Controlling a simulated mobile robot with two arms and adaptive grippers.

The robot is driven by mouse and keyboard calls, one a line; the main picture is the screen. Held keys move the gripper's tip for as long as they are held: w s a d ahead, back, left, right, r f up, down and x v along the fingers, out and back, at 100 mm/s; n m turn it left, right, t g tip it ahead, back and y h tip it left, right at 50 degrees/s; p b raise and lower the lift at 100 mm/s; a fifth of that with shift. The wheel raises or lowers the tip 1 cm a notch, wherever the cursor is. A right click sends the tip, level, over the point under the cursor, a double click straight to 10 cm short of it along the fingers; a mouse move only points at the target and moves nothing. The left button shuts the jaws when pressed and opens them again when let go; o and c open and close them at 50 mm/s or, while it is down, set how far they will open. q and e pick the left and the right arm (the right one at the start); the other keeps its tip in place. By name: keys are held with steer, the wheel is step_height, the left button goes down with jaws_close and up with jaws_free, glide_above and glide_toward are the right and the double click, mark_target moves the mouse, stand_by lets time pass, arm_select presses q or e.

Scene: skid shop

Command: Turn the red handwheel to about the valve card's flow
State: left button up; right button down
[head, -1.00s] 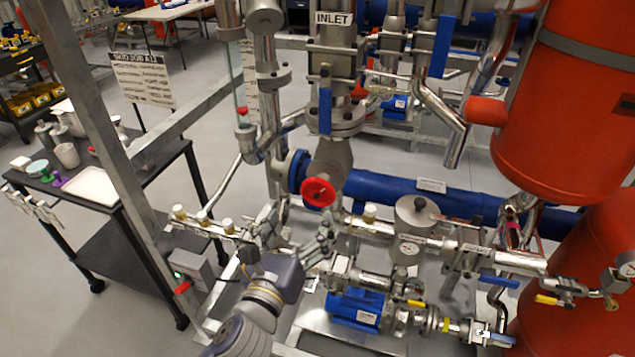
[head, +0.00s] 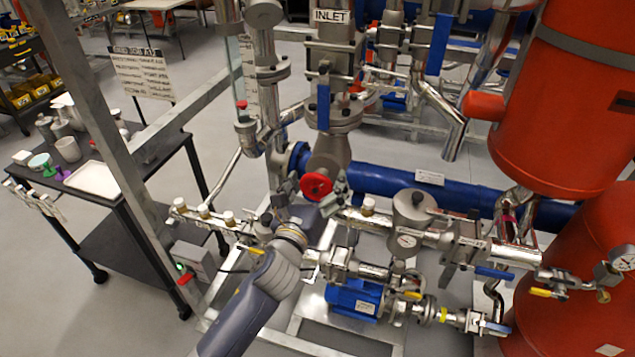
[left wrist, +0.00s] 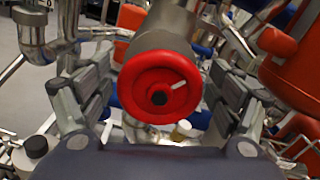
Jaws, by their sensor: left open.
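The red handwheel (head: 316,186) sits on the front of a grey valve body below the INLET pipe. In the left wrist view the handwheel (left wrist: 158,92) fills the middle, with a dark hub and a pale mark at its upper right. My left gripper (head: 312,188) is open, with one finger on each side of the wheel; gaps show between the fingers and the rim. A clear sight tube (head: 240,75) with a red float (head: 241,104) and a scale stands left of the inlet pipe. A white card (head: 142,73) with lines of text too small to read hangs behind. My right gripper is not in view.
A dark cart (head: 125,200) with cups and a white tray (head: 93,180) stands at left. A steel frame post (head: 88,100) rises beside it. Red tanks (head: 570,110) stand at right.

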arm_select(q)
steer(key=shift+c, duration=1.3)
steer(key=c, duration=0.8)
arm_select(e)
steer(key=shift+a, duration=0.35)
arm_select(q)
steer(key=shift+n, duration=0.3)
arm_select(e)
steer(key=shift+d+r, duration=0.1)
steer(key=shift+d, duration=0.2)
